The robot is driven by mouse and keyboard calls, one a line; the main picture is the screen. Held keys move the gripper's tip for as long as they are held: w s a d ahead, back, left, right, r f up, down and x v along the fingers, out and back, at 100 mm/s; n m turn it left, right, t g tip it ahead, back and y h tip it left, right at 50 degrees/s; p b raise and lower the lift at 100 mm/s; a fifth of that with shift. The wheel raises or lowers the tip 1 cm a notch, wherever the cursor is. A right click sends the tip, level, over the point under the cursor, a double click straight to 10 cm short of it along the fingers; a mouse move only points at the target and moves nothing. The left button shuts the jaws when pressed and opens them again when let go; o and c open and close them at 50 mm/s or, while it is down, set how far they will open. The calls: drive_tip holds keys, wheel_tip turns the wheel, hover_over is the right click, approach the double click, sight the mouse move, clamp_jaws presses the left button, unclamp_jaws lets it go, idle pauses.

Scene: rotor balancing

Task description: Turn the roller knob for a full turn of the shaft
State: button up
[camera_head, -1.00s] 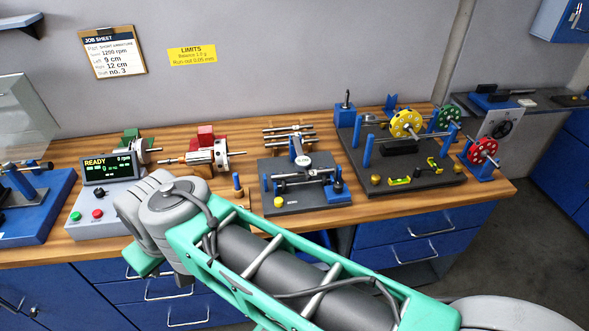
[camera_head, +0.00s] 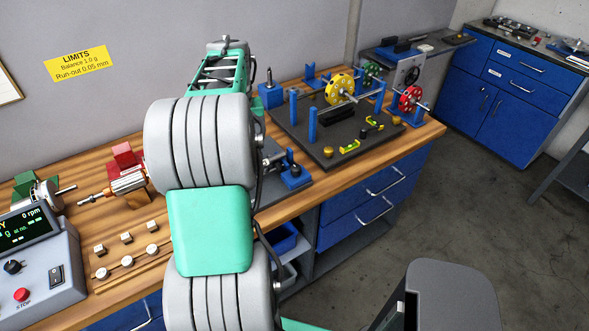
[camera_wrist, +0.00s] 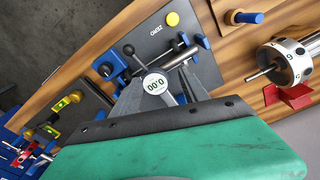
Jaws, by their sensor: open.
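The run-out fixture's dark plate (camera_wrist: 205,75) shows in the wrist view, with a yellow button beside the word ZERO. A metal shaft (camera_wrist: 180,58) lies across its blue supports. The round dial (camera_wrist: 155,85) reads 0.00. A blue block (camera_wrist: 108,66) with a dark knob (camera_wrist: 128,50), which looks like the roller knob, stands at the shaft's left end. My gripper (camera_wrist: 158,74) is open above the fixture, its grey fingers on either side of the dial in the picture and apart from the knob. In the head view my arm hides most of the fixture; its blue block (camera_head: 294,176) shows.
A rotor with a numbered collar (camera_wrist: 285,62) lies nearby on red supports. The control box (camera_head: 40,265) stands at left.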

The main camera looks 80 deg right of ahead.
sight(296, 168)
drive_tip(key=s+d+f+m, duration=0.1)
drive_tip(key=s+d, duration=0.1)
drive_tip(key=s, duration=0.2)
drive_tip(key=s+d+f+m, duration=0.1)
drive_tip(key=s+d+f, duration=0.1)
drive_tip(key=s, duration=0.2)
drive_tip(key=s+d+f, duration=0.1)
drive_tip(key=s+d, duration=0.1)
drive_tip(key=s, duration=0.2)
drive_tip(key=shift+s+d+f+m+y, duration=0.2)
drive_tip(key=shift+s+d+m+y, duration=0.05)
drive_tip(key=shift+d+m+y, duration=0.15)
wheel_tip(296, 168, down, 7)
drive_tip(key=shift+f+p, duration=0.2)
drive_tip(key=shift+p, duration=0.4)
clamp_jaws()
